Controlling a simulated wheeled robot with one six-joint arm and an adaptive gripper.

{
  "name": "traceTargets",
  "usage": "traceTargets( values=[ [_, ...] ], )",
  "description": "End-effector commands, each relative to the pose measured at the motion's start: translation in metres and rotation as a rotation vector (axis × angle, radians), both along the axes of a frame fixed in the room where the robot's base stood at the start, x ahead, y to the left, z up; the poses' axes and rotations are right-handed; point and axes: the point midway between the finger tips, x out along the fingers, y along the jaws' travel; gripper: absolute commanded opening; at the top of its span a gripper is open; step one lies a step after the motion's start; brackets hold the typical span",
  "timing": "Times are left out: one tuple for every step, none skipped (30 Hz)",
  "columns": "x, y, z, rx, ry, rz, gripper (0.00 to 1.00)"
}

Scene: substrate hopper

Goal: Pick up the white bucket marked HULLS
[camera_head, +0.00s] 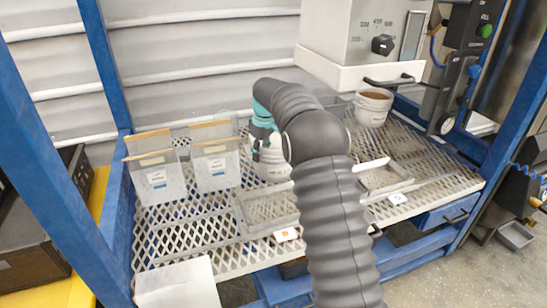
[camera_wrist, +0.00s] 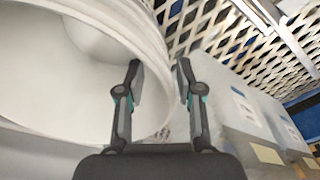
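A white bucket (camera_head: 272,163) stands on the mesh bench in the head view, partly hidden behind my arm. Its marking is not legible. In the wrist view, a white bucket (camera_wrist: 55,95) fills the left side, its pale inside showing and its thick rim curving down the middle. My gripper (camera_wrist: 159,75) is open around this rim, one finger over the inside and the other outside the wall. I cannot tell whether either finger touches it. In the head view my gripper (camera_head: 259,145) is at the bucket's top, mostly hidden by my arm.
Another white bucket (camera_head: 372,108) with brown contents stands under the hopper (camera_head: 350,70). Two clear bags (camera_head: 216,168) stand left of the near bucket. Wire trays (camera_head: 268,209) lie in front. A white box (camera_head: 178,285) is at the front left. Blue posts (camera_head: 104,62) frame the bench.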

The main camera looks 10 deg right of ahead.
Motion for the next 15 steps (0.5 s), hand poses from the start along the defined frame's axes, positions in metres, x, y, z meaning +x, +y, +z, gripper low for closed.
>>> traceTargets(
  values=[
    [0.000, 0.001, -0.010, -0.001, 0.004, 0.000, 0.36],
    [0.000, 0.001, -0.015, 0.000, 0.004, 0.000, 0.36],
    [0.001, 0.002, -0.020, 0.000, 0.003, 0.000, 0.36],
    [0.002, 0.002, -0.023, 0.000, 0.001, 0.000, 0.36],
    [0.002, 0.002, -0.026, 0.000, 0.001, 0.000, 0.36],
    [0.002, 0.003, -0.030, 0.000, 0.001, 0.000, 0.36],
    [0.002, 0.003, -0.032, 0.000, 0.001, 0.000, 0.36],
    [0.003, 0.003, -0.034, 0.000, 0.001, 0.000, 0.36],
    [0.003, 0.003, -0.036, 0.000, 0.000, 0.000, 0.36],
    [0.003, 0.003, -0.036, 0.000, 0.000, 0.000, 0.36],
    [0.003, 0.003, -0.037, 0.000, 0.000, 0.000, 0.36],
    [0.003, 0.003, -0.037, 0.000, 0.000, 0.000, 0.36],
    [0.003, 0.003, -0.037, 0.000, 0.000, 0.000, 0.36],
    [0.003, 0.003, -0.037, 0.000, 0.000, 0.000, 0.36],
    [0.003, 0.003, -0.037, 0.000, 0.000, 0.000, 0.36]
  ],
)
